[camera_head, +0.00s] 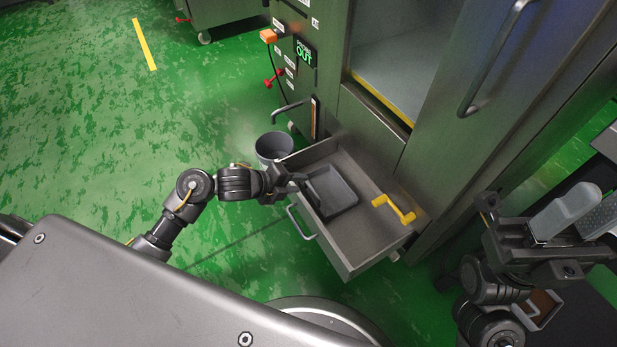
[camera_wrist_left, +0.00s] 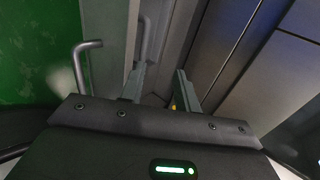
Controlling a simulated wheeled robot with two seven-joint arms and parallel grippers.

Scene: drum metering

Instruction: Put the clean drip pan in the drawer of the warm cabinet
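The drip pan (camera_head: 333,192) is a dark, shallow rectangular pan. In the head view it lies inside the pulled-out drawer (camera_head: 352,254) of the steel cabinet (camera_head: 372,125), toward the drawer's left side. My left gripper (camera_head: 298,181) is at the pan's left edge, over the drawer's left wall; whether it touches the pan cannot be told. In the left wrist view its two fingers (camera_wrist_left: 160,82) stand apart with a gap between them, and I make out no pan between them. My right gripper (camera_head: 490,203) is at the right of the head view, away from the drawer; its fingertips are unclear.
A yellow crank-shaped piece (camera_head: 394,208) lies in the drawer's right part. A grey bucket (camera_head: 274,148) stands behind the drawer's left corner. A grey rounded object (camera_head: 566,209) is close to my right gripper. Green floor (camera_head: 90,120) is open at the left.

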